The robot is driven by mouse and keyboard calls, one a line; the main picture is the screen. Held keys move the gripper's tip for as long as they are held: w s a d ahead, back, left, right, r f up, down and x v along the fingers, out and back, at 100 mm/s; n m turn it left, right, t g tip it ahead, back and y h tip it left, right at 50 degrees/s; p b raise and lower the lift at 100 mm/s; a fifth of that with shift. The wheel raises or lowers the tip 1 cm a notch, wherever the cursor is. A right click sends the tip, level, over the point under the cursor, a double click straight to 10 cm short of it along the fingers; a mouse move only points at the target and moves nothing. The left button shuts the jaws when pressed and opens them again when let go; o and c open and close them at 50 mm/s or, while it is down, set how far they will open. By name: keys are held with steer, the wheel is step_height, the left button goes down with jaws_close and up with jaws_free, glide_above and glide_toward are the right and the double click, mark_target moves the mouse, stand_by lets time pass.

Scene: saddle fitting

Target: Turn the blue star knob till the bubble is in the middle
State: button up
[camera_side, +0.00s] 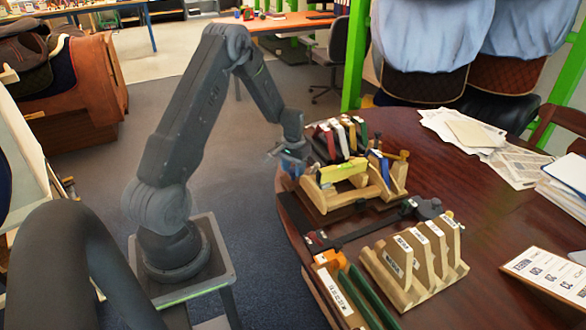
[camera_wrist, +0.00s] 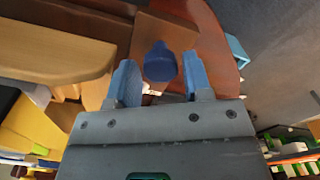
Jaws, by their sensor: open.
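The blue star knob (camera_wrist: 160,64) shows in the wrist view, in front of a wooden part of the stand. My gripper (camera_wrist: 160,82) is open, with one blue finger on each side of the knob. A gap shows on both sides, wider on the left; I cannot tell the depth between fingertips and knob. In the side view my gripper (camera_side: 282,155) is at the left end of the wooden stand (camera_side: 338,197), and the knob cannot be made out there. A yellow-green level (camera_side: 343,170) lies across the stand; its bubble is too small to read.
Several coloured slabs (camera_side: 340,135) stand upright behind the level. A wooden rack (camera_side: 415,265) with labelled upright pieces is at the front of the table (camera_side: 490,235). A dark strap-like tool (camera_side: 370,228) lies between stand and rack. Papers (camera_side: 480,140) cover the back right.

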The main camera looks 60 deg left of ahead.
mark_target(293, 169)
steer(key=shift+f, duration=0.15)
steer(key=shift+c, duration=0.2)
steer(key=c, duration=0.6)
steer(key=shift+m, duration=2.4)
steer(key=o, duration=0.6)
steer(key=shift+o, duration=0.2)
step_height(293, 169, up, 14)
steer(key=shift+f, duration=0.1)
